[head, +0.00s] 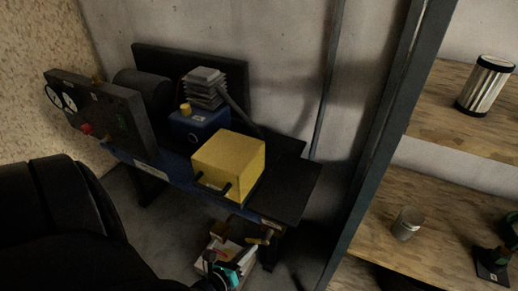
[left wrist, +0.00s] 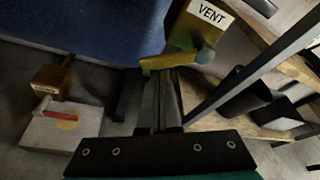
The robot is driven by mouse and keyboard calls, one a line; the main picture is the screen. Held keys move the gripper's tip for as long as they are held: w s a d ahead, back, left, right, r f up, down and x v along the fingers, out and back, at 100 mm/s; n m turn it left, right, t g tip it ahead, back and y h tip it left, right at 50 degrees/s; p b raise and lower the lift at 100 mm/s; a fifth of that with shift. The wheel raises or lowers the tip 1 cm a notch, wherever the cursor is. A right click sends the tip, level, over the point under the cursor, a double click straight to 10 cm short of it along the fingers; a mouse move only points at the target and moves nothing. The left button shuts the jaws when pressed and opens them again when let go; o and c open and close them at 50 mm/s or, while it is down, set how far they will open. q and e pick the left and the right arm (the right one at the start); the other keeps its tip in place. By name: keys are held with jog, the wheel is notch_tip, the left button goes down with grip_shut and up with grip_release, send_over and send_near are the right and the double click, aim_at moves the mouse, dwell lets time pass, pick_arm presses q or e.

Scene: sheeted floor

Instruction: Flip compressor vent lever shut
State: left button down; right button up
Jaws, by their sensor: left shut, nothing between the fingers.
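The vent valve shows in the left wrist view as a yellow body with a white VENT label (left wrist: 209,13). Its yellow lever (left wrist: 172,61) lies roughly sideways below the body, with a greyish round end on the right. In the head view the lever (head: 262,238) is small, below the front right end of the compressor's blue tank (head: 180,171). My left gripper (left wrist: 160,75) is shut and empty, its fingertips just below the lever in the wrist picture; I cannot tell whether they touch. It also shows low in the head view (head: 210,262). My right gripper is not in view.
A yellow box (head: 228,160) with a black handle sits on the compressor beside a finned pump head (head: 204,87). A gauge panel (head: 100,112) stands at its left. A dark post (head: 380,150) and wooden shelves (head: 445,185) stand at the right. A whitish box (left wrist: 62,128) lies below.

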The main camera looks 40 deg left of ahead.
pick_arm(q)
jog(key=shift+a+r+m+y, duration=0.4)
jog(key=shift+r+m, duration=0.1)
jog(key=shift+m, duration=0.1)
jog(key=shift+s+a+r+m+g+p, duration=0.1)
jog(key=shift+a+r+m+g+p, duration=0.15)
jog(key=shift+m+p, duration=0.25)
jog(key=shift+a+r, duration=0.15)
jog(key=shift+r, duration=0.35)
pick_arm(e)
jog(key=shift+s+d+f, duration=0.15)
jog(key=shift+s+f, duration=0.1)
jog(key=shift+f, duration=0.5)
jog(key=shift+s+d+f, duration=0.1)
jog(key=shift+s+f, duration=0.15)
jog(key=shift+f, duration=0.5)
pick_arm(q)
jog(key=shift+r, duration=0.15)
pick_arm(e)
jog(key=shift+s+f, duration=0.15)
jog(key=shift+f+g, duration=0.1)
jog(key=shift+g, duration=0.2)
